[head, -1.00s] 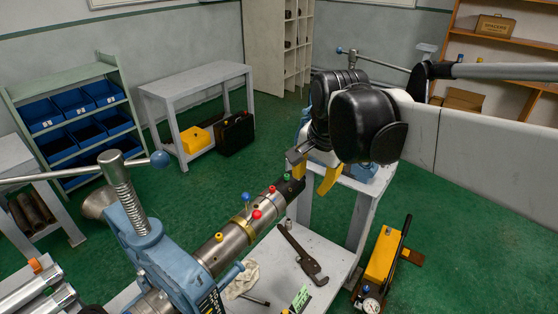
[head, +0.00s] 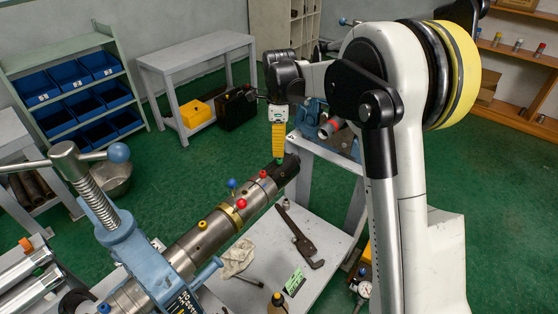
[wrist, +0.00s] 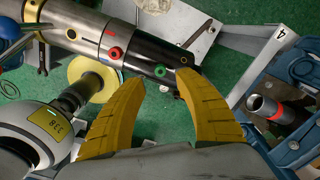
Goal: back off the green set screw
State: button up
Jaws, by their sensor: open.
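The green set screw (head: 279,161) sits on top of the dark end section of the long metal pipe assembly (head: 196,240). In the wrist view the green screw (wrist: 160,71) shows as a small green ring with a dark centre. My gripper (head: 278,152) hangs above that dark end, its yellow fingers pointing down. In the wrist view my gripper (wrist: 160,79) is open and empty. Its two fingertips lie on either side of the green screw in the picture. I cannot tell the exact height gap, and no contact is clear.
Two red screws (head: 242,204) (head: 263,173), a blue-knobbed one (head: 231,183) and a yellow one (head: 202,225) stand along the pipe. The blue vise (head: 160,260) grips its near part. A pipe wrench (head: 300,238) and rag (head: 237,258) lie on the grey bench (head: 335,248).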

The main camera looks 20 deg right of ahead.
aim_at(279, 159)
notch_tip(279, 159, down, 5)
jog(key=shift+f+b, duration=0.2)
jog(key=shift+b, duration=0.45)
grip_shut()
